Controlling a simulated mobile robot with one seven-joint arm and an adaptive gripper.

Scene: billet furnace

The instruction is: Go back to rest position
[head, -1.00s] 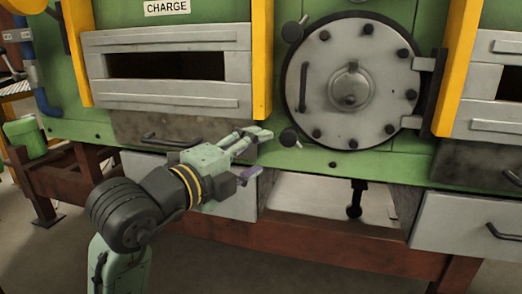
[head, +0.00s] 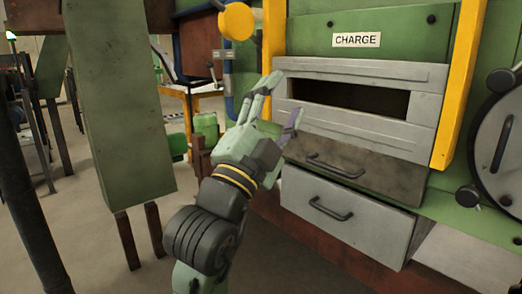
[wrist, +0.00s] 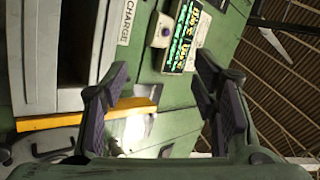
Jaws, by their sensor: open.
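My gripper (head: 282,105) is open and empty in the head view, raised in front of the left end of the furnace's charge opening. Its fingers point up and away, and nothing is between them. In the wrist view my gripper (wrist: 165,105) shows two dark ridged finger pads spread wide apart. Behind them is the green furnace front with the CHARGE label (wrist: 126,22) and the grey frame of the charge opening (wrist: 55,98). I cannot tell from these views whether a finger touches the furnace.
The charge opening (head: 350,97) is dark inside. Below it are two drawers with handles, the lower one (head: 345,213) pale grey. A round door (head: 500,150) is at the right edge. A green post (head: 118,110) stands at left. A lit display panel (wrist: 187,35) is on the furnace.

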